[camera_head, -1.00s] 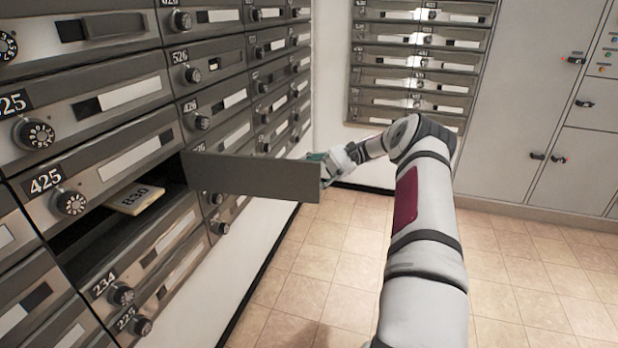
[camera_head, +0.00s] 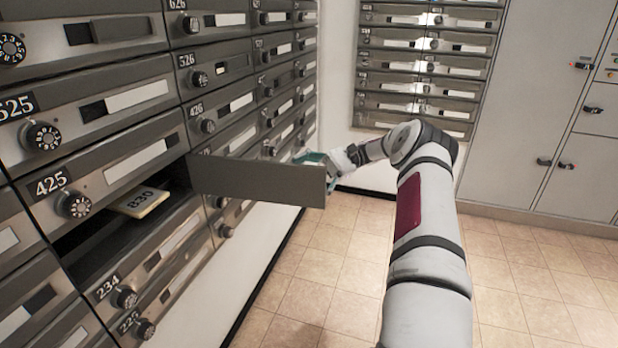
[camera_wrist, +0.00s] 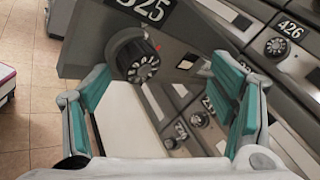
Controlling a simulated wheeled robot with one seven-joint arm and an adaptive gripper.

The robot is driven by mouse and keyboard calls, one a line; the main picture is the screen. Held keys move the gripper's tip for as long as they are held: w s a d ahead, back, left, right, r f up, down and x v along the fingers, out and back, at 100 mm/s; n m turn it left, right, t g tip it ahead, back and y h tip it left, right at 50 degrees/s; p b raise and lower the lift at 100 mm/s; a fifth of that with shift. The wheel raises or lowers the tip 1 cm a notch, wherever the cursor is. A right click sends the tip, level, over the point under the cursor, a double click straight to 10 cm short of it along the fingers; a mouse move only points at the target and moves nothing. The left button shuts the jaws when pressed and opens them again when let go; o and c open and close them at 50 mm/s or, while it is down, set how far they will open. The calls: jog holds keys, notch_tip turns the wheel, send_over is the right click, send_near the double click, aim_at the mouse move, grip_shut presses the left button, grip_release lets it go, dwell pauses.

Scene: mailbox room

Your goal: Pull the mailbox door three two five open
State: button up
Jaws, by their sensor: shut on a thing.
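Mailbox door 325 (camera_head: 260,182) stands swung out from the left wall of mailboxes, its back facing the head camera. Its black dial knob (camera_wrist: 135,60) shows in the wrist view, under a partly cut-off number label (camera_wrist: 145,10). The open compartment is dark inside and holds a card marked 830 (camera_head: 140,201).
Closed door 425 (camera_head: 110,170) is above the opening, and door 234 (camera_head: 150,260) is below it. More mailboxes (camera_head: 425,65) and grey lockers (camera_head: 560,110) line the back and right. The tiled floor (camera_head: 320,270) is clear.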

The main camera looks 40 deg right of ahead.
jog(key=shift+w+a+r, duration=0.1)
jog(key=shift+w, duration=0.05)
notch_tip(320, 180, up, 10)
dwell(0.6)
